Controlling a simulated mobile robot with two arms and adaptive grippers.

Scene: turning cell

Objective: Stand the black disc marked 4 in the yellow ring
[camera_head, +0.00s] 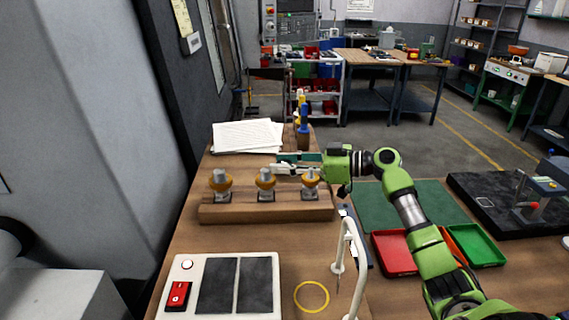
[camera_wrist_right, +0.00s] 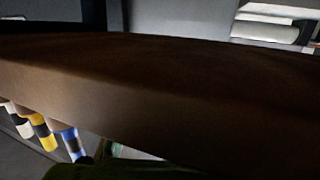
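The yellow ring (camera_head: 312,297) is a thin circle on the wooden table near the front, right of a white device. I cannot make out a black disc marked 4 in either view. In the right wrist view a dark brown surface (camera_wrist_right: 160,85) fills most of the picture. My left gripper is not in view.
The wooden block (camera_head: 262,211) crosses the table. The white device (camera_head: 186,264) has dark panels and a red switch. A white bent tube (camera_head: 344,235) stands beside the ring. White papers (camera_head: 247,136) lie behind. Red (camera_head: 391,252) and green (camera_head: 474,246) trays are at right.

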